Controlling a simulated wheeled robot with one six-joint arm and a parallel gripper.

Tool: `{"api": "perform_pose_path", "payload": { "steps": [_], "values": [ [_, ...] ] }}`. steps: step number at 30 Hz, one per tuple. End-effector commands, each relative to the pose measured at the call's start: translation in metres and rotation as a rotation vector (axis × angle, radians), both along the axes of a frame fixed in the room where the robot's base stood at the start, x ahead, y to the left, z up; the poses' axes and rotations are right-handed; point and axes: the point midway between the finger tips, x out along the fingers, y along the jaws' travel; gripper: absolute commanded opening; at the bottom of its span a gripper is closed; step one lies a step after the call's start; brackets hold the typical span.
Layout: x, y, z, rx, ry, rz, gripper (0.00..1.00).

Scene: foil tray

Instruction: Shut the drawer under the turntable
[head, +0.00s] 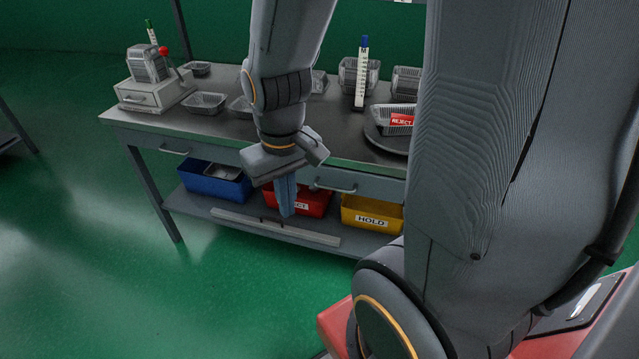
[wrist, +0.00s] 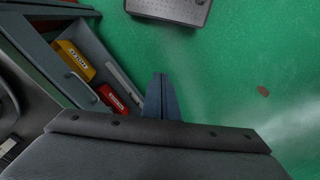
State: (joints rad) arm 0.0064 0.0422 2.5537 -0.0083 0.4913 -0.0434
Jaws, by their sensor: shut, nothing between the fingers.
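The turntable (head: 372,137) is a dark disc at the right of the bench top, carrying a foil tray with a red REJECT label. It is partly cut off by my arm. The grey drawer (head: 368,188) under it has a bar handle (head: 336,188); the handle also shows in the wrist view (wrist: 80,88). My arm hides its right part, and I cannot tell how far it stands out. My gripper (head: 287,208) is shut and empty, pointing down in front of the bench, left of the handle. Its closed fingers show in the wrist view (wrist: 160,92).
A second drawer with a handle (head: 174,152) is at the left. The lower shelf holds a blue bin (head: 212,186), a red bin (head: 316,204) and a yellow HOLD bin (head: 372,222). Foil trays and a small machine (head: 150,92) stand on top.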

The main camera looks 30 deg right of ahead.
Motion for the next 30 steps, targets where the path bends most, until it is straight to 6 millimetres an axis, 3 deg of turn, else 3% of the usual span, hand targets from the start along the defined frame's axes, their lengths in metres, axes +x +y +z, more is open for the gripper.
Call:
{"api": "perform_pose_path", "payload": {
  "steps": [5,18,24,30],
  "values": [
    [0.022,-0.031,-0.002,-0.049,-0.007,0.257,0.00],
    [0.089,-0.158,-0.029,-0.244,0.051,1.423,0.00],
    [0.102,-0.211,-0.046,-0.303,0.109,1.889,0.00],
    [0.107,-0.239,-0.057,-0.332,0.148,2.153,0.00]
  ]
}}
